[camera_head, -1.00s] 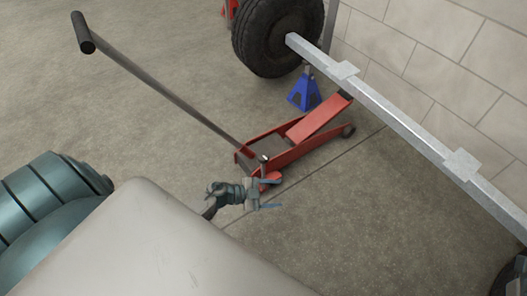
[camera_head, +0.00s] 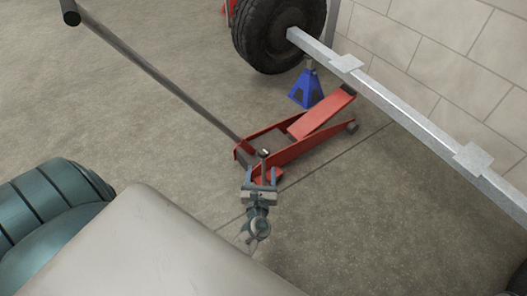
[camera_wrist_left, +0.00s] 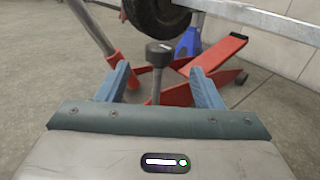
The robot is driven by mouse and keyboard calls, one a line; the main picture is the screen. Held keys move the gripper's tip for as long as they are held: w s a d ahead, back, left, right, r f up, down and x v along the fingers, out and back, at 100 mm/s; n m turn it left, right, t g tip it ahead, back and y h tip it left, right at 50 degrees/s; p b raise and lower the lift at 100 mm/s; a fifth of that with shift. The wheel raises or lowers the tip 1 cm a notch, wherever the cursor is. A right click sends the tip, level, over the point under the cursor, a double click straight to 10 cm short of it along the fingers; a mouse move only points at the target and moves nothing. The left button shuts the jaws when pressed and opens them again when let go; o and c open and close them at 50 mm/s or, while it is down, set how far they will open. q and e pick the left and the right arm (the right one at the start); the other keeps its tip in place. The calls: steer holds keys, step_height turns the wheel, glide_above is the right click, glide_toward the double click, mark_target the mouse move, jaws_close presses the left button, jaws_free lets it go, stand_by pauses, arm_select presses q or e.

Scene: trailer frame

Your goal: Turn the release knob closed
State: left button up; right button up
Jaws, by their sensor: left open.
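The red floor jack (camera_head: 320,117) stands on the concrete floor, its lifting arm raised under the grey trailer beam. Its long dark handle (camera_head: 150,75) slants up to the far left. The release knob (camera_wrist_left: 159,52), a dark round head on a thin upright stem, stands at the jack's handle end; it is small in the head view (camera_head: 264,153). My left gripper (camera_head: 262,174) is open and points at the knob. In the left wrist view its two blue fingers (camera_wrist_left: 162,84) are apart, with the knob's stem showing between them. Contact cannot be told. My right gripper is not in view.
The grey trailer beam (camera_head: 400,110) runs above the jack, with a black tyre (camera_head: 277,36) at its far end. A blue jack stand (camera_head: 307,90) is behind the jack. A block wall (camera_head: 465,60) closes the right; the floor on the left is clear.

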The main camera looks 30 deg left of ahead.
mark_target(263, 155)
arm_select(q)
steer(key=b+x, duration=0.1)
steer(key=x, duration=0.7)
steer(key=shift+w+a+f, duration=0.1)
steer(key=shift+w+a, duration=0.1)
steer(key=shift+w, duration=0.15)
steer(key=shift+w+a, duration=0.3)
steer(key=shift+w, duration=0.35)
steer(key=shift+c, duration=0.4)
